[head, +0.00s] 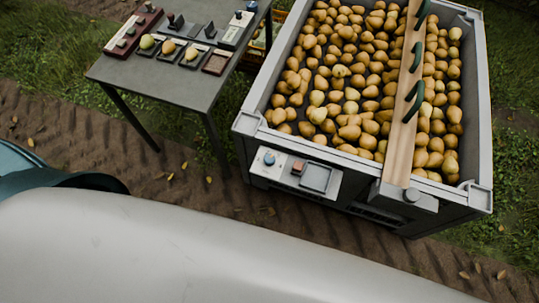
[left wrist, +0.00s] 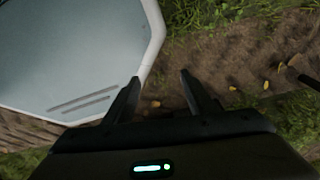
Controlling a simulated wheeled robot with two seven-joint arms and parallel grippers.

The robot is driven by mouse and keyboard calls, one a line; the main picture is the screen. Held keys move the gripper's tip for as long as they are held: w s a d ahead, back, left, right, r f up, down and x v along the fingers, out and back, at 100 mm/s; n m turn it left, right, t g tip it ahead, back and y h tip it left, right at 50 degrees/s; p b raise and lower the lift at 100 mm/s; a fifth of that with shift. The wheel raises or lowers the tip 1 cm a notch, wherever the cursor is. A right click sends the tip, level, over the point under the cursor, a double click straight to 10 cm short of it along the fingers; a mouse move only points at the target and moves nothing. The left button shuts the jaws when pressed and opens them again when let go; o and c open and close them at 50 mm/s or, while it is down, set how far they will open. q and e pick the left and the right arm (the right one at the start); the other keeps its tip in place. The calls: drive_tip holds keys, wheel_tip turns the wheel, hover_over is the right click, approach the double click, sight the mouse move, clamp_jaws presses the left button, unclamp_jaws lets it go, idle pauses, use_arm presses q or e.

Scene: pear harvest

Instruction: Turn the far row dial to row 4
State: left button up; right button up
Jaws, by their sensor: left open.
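No dial with a readable row number shows. On the table, a red-edged board (head: 133,31) carries several small knobs, and a pale box (head: 237,28) has a dark knob on top. I cannot tell which of these is the far row dial, and any markings are too small to read. My left gripper (left wrist: 160,77) is open and empty in the left wrist view, with bare soil beyond its fingertips. My right gripper is not in view.
The grey table (head: 120,73) stands at upper left, holding several pads with pears. The large bin (head: 245,122) is full of pears, with a wooden beam (head: 403,140) bearing green hooks across it.

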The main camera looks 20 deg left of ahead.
use_arm(q)
drive_tip(key=w+d+r, duration=0.1)
drive_tip(key=w+r, duration=0.6)
drive_tip(key=r, duration=0.2)
wheel_tip(320, 180, up, 33)
drive_tip(key=n+g+p, duration=0.1)
drive_tip(key=g+p, duration=0.1)
hover_over(269, 158)
drive_tip(key=shift+d+f, duration=0.1)
drive_tip(key=shift+f, duration=0.1)
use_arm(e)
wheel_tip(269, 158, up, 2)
use_arm(q)
drive_tip(key=shift+f, duration=0.1)
wheel_tip(269, 158, down, 17)
drive_tip(key=shift+f+p, duration=0.1)
drive_tip(key=shift+p, duration=0.4)
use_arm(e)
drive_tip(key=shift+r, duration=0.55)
